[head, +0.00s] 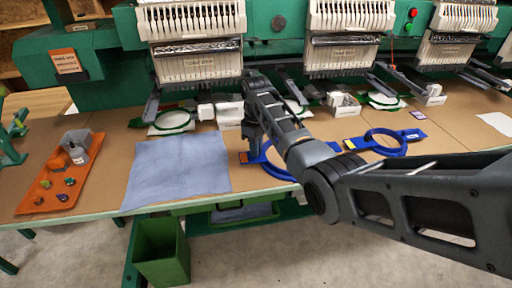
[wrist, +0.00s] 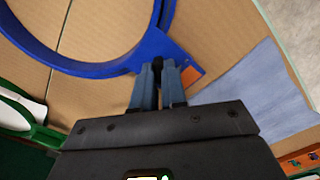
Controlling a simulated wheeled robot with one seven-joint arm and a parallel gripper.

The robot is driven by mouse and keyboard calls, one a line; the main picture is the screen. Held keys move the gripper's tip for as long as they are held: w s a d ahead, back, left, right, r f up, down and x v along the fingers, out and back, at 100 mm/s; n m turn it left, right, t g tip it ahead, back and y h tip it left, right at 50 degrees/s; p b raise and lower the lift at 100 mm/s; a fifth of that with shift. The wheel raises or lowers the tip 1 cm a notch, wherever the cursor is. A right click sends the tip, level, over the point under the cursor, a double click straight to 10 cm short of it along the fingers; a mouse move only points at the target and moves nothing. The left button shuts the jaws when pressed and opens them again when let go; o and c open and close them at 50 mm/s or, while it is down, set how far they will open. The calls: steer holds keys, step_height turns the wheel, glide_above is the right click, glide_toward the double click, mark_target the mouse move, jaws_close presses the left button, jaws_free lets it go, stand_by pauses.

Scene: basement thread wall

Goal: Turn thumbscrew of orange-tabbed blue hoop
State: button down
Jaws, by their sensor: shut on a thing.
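The blue hoop (head: 270,172) lies flat on the table, partly hidden behind my arm in the head view. In the wrist view the hoop (wrist: 95,68) curves across the upper left, with an orange tab (wrist: 193,72) on its blue bracket. My gripper (head: 254,152) points down at the bracket end of this hoop. In the wrist view my gripper (wrist: 158,72) has its fingers close together around a small dark thumbscrew (wrist: 157,62) beside the orange tab. The fingers hide most of the thumbscrew.
A second blue hoop (head: 403,150) lies to the right, and a grey-blue cloth (head: 175,170) to the left. An orange tray (head: 58,183) holds a bottle and small coloured items. Green embroidery machines (head: 285,55) stand behind. A green bin (head: 160,250) stands below the table edge.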

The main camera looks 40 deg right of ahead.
steer(key=shift+n, duration=0.8)
steer(key=c, duration=1.2)
jaws_free()
steer(key=shift+o, duration=0.2)
step_height(320, 180, up, 8)
steer(key=shift+f+b, duration=0.1)
steer(key=shift+b, duration=0.4)
